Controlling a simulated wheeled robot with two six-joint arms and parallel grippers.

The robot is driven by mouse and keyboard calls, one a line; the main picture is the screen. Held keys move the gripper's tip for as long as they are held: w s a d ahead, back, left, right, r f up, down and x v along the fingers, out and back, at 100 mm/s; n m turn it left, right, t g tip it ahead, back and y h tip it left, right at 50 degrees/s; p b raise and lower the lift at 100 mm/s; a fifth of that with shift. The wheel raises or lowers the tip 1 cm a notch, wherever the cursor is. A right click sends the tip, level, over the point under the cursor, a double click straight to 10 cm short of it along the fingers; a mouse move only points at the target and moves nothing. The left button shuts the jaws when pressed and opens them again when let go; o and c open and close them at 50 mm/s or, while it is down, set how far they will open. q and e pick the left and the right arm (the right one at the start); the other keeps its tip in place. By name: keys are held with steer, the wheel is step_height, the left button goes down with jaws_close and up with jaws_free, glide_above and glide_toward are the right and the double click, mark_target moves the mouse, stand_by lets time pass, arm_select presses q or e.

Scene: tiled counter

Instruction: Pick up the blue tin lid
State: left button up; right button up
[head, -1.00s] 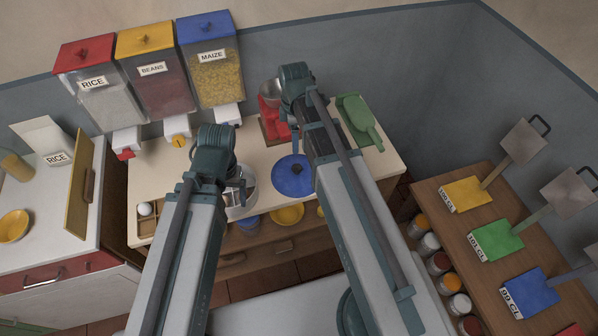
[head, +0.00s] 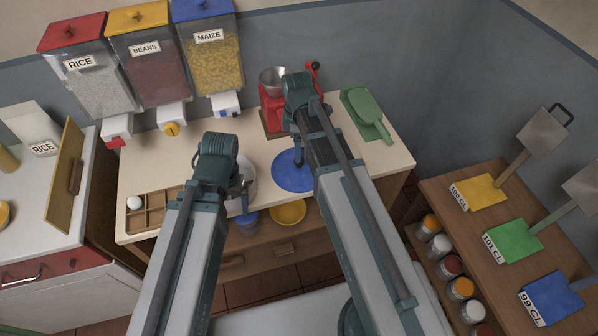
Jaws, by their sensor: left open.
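The blue tin lid (head: 288,178), a round blue disc, lies on the pale counter (head: 255,152) just right of a metal pan (head: 249,178). My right gripper (head: 297,163) is over the lid's upper right part, with its forearm covering the lid's right edge. Whether it touches the lid, and whether its jaws are open or shut, I cannot tell. My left gripper (head: 242,198) is open, over the pan and left of the lid. The pan is mostly hidden behind it.
A red grinder (head: 271,108) with a metal bowl stands behind my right wrist. A green scoop (head: 366,112) lies to its right. A wooden divided tray (head: 155,212) holds a white egg-like object. Below the counter are a yellow bowl (head: 288,213) and a blue one (head: 247,224).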

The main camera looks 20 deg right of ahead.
mark_target(299, 165)
steer(key=f+b, duration=0.5)
steer(key=shift+s+f, duration=0.15)
steer(key=shift+s, duration=0.15)
jaws_close()
stand_by(0.4)
